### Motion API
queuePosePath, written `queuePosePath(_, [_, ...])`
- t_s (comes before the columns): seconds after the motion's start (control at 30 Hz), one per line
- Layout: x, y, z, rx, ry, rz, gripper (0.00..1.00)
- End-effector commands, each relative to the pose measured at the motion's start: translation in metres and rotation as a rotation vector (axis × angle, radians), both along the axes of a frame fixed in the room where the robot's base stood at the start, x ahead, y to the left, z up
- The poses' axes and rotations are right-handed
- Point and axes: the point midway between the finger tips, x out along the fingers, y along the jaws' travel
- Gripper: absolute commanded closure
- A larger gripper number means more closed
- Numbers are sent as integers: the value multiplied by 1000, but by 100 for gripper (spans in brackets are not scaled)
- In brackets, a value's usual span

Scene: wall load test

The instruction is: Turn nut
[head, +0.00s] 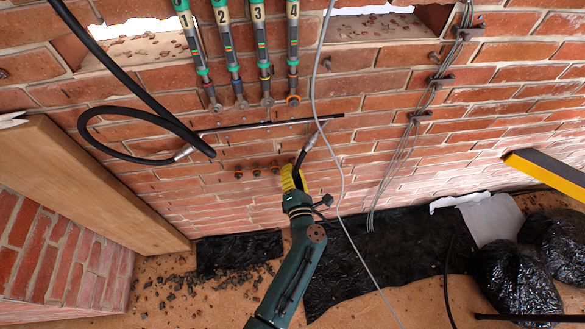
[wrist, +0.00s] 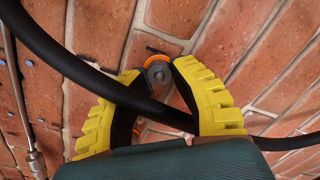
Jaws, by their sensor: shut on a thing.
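In the wrist view, a grey nut (wrist: 158,73) with an orange ring behind it sits against the brick wall. The yellow fingertips of my gripper (wrist: 157,78) are on either side of it, closed on it. In the head view, my gripper (head: 296,178) is at the wall, at the right end of a row of small nuts (head: 256,172). There the gripped nut is hidden by the fingers.
A thick black hose (wrist: 75,62) crosses close by my fingers. In the head view, a looped hose (head: 130,110) and numbered hanging tools (head: 232,55) are above. A thin grey cable (head: 326,130) runs beside my arm. A wooden board (head: 85,185) stands left.

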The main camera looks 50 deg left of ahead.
Motion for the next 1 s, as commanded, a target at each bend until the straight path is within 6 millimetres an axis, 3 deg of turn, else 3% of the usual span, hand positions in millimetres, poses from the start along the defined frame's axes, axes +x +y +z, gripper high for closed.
queuePosePath(0.03, [3,-1,3,75,109,-5,95])
queuePosePath(0.07, [3,-1,3,85,120,-5,67])
queuePosePath(0.23, [4,-2,4,80,110,-8,35])
queuePosePath(0.4, [4,-2,5,79,107,-9,35])
queuePosePath(0.47, [5,-2,5,79,106,-9,21])
queuePosePath(0.5, [5,-2,5,80,105,-10,20])
queuePosePath(0.73, [4,-3,6,79,105,-10,20])
queuePosePath(1.0, [-9,-22,7,77,109,-10,20])
